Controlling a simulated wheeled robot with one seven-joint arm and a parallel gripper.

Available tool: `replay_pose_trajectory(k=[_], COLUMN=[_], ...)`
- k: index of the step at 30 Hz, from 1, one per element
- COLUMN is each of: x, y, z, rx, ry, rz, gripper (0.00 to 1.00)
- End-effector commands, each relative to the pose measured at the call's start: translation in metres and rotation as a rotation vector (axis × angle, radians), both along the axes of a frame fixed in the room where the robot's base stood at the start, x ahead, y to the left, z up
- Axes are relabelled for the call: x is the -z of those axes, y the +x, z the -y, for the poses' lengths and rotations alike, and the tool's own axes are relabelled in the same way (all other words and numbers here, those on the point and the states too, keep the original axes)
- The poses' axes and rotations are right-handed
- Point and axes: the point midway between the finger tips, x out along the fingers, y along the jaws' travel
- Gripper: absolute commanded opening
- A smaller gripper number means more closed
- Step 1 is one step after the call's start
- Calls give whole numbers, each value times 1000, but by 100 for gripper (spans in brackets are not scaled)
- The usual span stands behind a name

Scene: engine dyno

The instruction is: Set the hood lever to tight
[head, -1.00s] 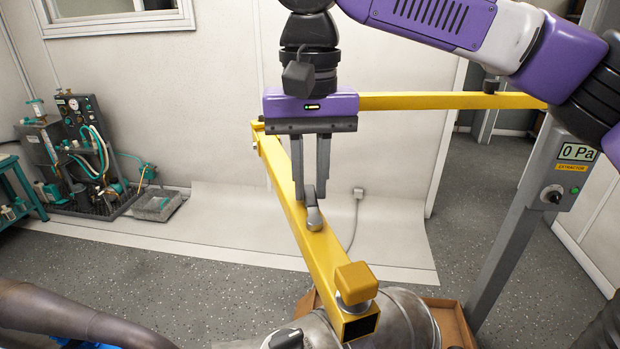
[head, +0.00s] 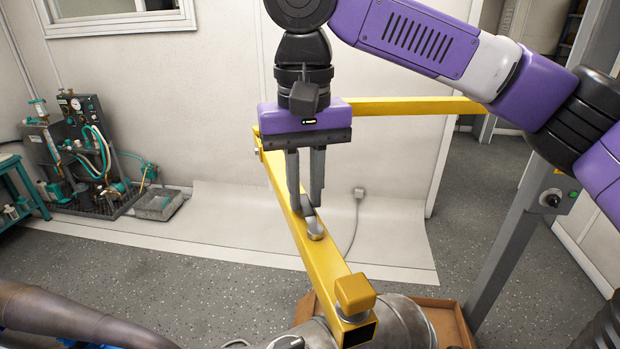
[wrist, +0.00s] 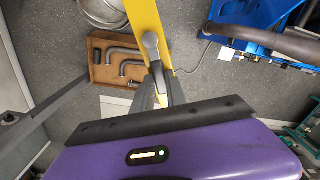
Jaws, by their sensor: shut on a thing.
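The hood lever (head: 315,229) is a small grey lever with a rounded end on top of the yellow hood arm (head: 329,262). In the wrist view the lever (wrist: 151,46) lies on the yellow beam. My gripper (head: 306,208) points down over the beam. Its two grey fingers are close together on the far end of the lever, holding it. In the wrist view my gripper (wrist: 161,88) partly hides the lever's held end. No tight mark or label can be read.
A yellow block (head: 355,292) sits at the beam's near end, above a silver duct. A grey post with a control box (head: 553,195) stands at right. Teal equipment (head: 90,150) is at far left. A wooden tray (wrist: 104,69) holds bent pipes below.

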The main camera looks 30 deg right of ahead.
Motion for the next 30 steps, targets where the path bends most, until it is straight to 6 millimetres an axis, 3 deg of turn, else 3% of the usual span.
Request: replay_pose_trajectory(k=[14,15,18,30], x=[-1,-1,-1,-5], y=[1,1,1,1], z=[-5,-5,-5,-5], rx=[-86,-86,-86,-83], ry=[2,1,1,1], rz=[1,1,1,1], gripper=[0,19,39,39])
